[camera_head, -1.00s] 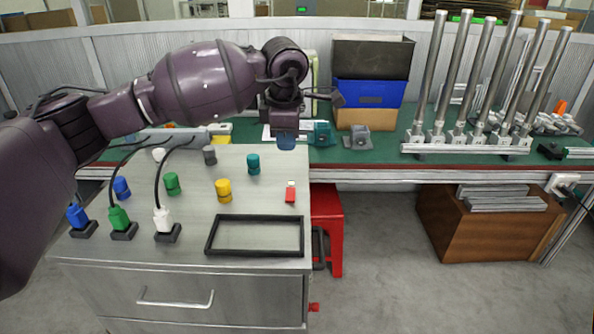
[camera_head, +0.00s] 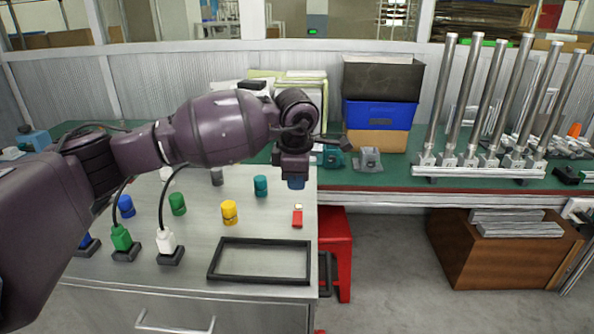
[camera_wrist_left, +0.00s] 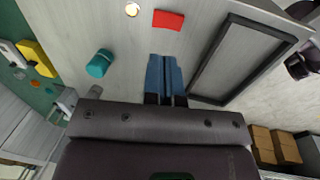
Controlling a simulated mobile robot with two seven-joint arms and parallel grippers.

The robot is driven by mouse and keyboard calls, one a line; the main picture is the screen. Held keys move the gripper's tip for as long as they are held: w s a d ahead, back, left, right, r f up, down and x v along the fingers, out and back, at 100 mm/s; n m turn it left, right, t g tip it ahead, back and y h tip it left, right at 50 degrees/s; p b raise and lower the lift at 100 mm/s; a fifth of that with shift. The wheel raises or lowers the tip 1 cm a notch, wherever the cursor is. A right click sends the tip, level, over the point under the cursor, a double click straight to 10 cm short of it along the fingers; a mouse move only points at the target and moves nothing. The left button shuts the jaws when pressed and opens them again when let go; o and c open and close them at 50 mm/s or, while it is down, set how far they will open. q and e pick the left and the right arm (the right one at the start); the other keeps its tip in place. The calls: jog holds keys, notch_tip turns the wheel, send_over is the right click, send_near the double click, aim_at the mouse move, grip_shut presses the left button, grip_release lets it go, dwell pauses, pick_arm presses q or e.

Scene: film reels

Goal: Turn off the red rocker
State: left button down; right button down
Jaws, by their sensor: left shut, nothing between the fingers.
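The red rocker (camera_head: 297,218) is a small red block with a pale end on the grey cabinet top, right of the yellow cylinder. In the left wrist view the red rocker (camera_wrist_left: 169,19) lies beyond my fingertips, beside a round pale disc (camera_wrist_left: 132,9). My left gripper (camera_head: 296,183) points down with blue fingers above the cabinet's right part, behind the rocker in the head view and apart from it. In the wrist view its blue fingers (camera_wrist_left: 165,62) are together and empty. My right gripper is not in view.
A black rectangular frame (camera_head: 212,262) lies in front of the rocker. Yellow (camera_head: 229,212), teal (camera_head: 261,186) and green (camera_head: 177,204) cylinders stand to the left, with corded plugs (camera_head: 166,242) near the front. A red stool (camera_head: 336,236) stands right of the cabinet.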

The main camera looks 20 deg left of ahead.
aim_at(297, 214)
pick_arm(q)
jog(key=f, duration=0.2)
jog(key=w+f, duration=0.1)
jog(key=f, duration=0.2)
jog(key=f+b, duration=0.1)
jog(key=f, duration=0.2)
jog(key=shift+w+a+f, duration=0.2)
jog(key=shift+w+a, duration=0.05)
jog(key=shift+f, duration=0.1)
